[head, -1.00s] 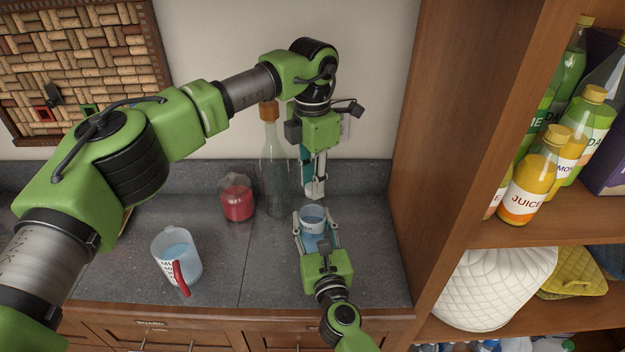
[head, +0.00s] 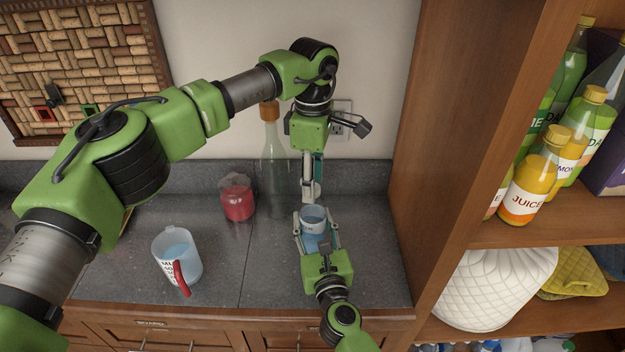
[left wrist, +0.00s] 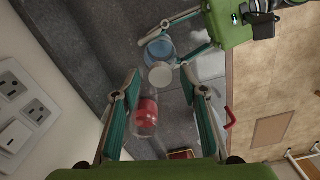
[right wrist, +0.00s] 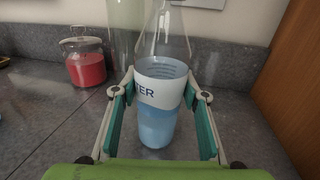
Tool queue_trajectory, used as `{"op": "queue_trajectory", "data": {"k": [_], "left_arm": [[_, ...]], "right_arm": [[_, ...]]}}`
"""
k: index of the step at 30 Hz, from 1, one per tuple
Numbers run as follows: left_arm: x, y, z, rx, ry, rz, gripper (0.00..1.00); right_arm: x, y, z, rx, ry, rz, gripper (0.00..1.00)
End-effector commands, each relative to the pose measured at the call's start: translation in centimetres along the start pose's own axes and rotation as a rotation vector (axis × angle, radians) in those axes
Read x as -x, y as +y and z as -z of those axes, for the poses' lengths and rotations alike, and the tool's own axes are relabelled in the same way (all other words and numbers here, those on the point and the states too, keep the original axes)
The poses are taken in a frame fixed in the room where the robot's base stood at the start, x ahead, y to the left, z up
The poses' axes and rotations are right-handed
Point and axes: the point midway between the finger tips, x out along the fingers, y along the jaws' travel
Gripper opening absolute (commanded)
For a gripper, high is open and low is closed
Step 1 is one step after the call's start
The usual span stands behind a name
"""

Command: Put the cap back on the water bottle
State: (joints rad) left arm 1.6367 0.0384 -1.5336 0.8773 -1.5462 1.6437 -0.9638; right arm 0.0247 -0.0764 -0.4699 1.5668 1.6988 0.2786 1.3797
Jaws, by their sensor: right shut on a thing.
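The water bottle (head: 313,226) stands upright on the counter, with blue water and a white label. It also shows in the right wrist view (right wrist: 156,122), its top cut off by the frame. My right gripper (head: 314,228) has its fingers on both sides of the bottle and is shut on it. My left gripper (head: 312,197) hangs from above, just behind the bottle's top, with its fingers apart. In the left wrist view, a pale round disc (left wrist: 161,75) shows between the left fingertips, with gaps on both sides. I cannot tell whether it is the cap.
A mug (head: 178,258) with a red handle stands on the counter to the left. A red jar (head: 237,198) and a tall corked clear bottle (head: 273,165) stand at the back. A wooden shelf unit (head: 440,120) with juice bottles bounds the right.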

Motion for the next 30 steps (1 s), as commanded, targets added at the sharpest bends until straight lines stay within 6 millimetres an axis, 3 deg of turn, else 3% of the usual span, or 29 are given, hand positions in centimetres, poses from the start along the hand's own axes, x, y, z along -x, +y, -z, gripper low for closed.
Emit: {"op": "queue_trajectory", "data": {"k": [13,24,30], "left_arm": [[4.4,0.0,-0.1,-0.001,-0.001,-0.001,0.4],[4.6,0.0,-0.1,0.021,0.0,0.0,0.38],[5.1,0.0,-0.1,0.227,0.001,0.001,0.38]], "right_arm": [[0.0,0.0,0.1,0.0,0.001,0.0,0.0],[0.0,0.0,0.0,0.0,0.001,0.0,0.0],[0.0,0.0,0.0,0.0,0.001,0.0,0.0]]}}
